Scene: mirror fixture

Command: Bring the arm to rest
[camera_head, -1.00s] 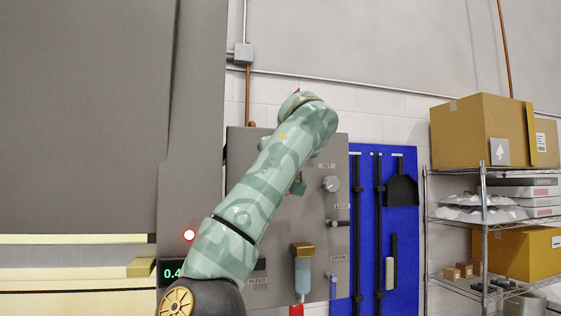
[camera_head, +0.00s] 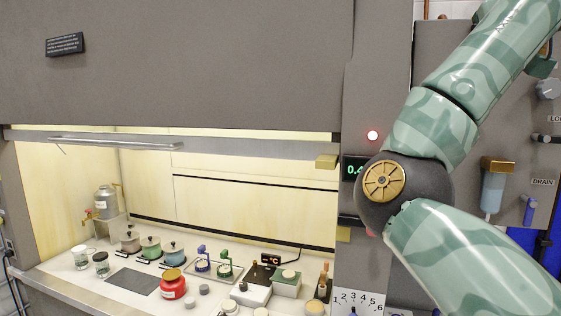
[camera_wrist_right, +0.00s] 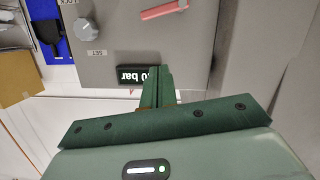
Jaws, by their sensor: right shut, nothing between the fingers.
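My right arm (camera_head: 440,127) comes in from the lower right in the head view, bends at a dark elbow with a gold disc, and rises to the upper right edge. My right gripper (camera_wrist_right: 158,75) shows in the right wrist view, with its green fingers shut together and nothing between them. The fingers overlap the view of a grey panel (camera_wrist_right: 115,45) beside a small "bar" display (camera_wrist_right: 133,76). I cannot tell whether they touch it. My left gripper is not in view.
A lit hood holds jars, pots and a red jar (camera_head: 172,284) on its worktop. Its raised sash has a metal handle (camera_head: 115,144). The panel carries a knob (camera_wrist_right: 86,28), a pink lever (camera_wrist_right: 163,9) and a blue-filled cylinder (camera_head: 493,190). A brown box (camera_wrist_right: 17,77) is at left.

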